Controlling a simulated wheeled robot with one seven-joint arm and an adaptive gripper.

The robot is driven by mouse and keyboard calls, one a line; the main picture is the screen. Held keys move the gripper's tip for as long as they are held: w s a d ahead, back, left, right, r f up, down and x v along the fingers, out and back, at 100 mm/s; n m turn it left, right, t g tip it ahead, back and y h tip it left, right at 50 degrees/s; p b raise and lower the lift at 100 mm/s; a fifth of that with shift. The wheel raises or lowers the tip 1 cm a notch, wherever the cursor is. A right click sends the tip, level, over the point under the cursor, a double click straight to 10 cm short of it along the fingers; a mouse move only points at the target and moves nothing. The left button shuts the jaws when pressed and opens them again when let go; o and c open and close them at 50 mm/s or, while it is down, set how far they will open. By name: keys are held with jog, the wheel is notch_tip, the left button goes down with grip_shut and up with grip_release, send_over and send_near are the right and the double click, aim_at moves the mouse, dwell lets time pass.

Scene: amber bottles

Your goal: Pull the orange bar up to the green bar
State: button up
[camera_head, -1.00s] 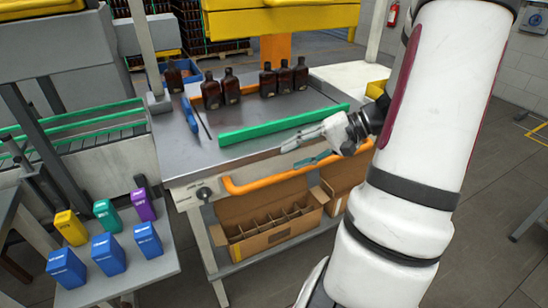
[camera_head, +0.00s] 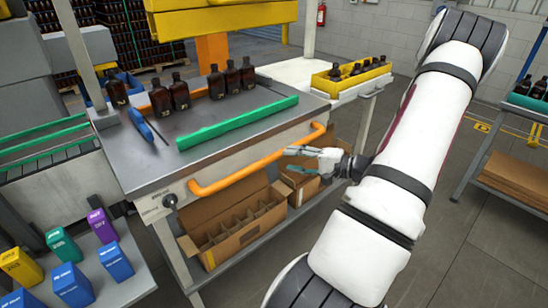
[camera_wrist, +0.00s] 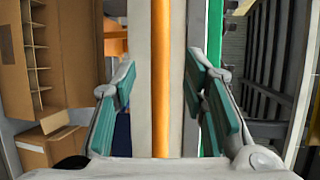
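An orange bar (camera_head: 255,162) runs like a handle along the table's front edge. A second orange bar (camera_head: 199,93) shows partly behind the amber bottles (camera_head: 161,98). The green bar (camera_head: 238,123) lies along the table top near its front edge, apart from the bottles. My gripper (camera_head: 293,160) is open and empty, just in front of the right part of the front orange bar. In the wrist view the orange bar (camera_wrist: 161,70) runs between the spread fingers, without visible contact; the green bar (camera_wrist: 214,50) is at the right.
A cardboard box with dividers (camera_head: 236,232) stands on the shelf under the table. A yellow crate of bottles (camera_head: 350,80) is at the table's right. A blue tool (camera_head: 140,124) lies left of the green bar. Coloured boxes (camera_head: 72,284) stand at lower left.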

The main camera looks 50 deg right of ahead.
aim_at(277, 158)
jog(key=x, duration=0.7)
jog(key=shift+c, duration=0.6)
grip_shut()
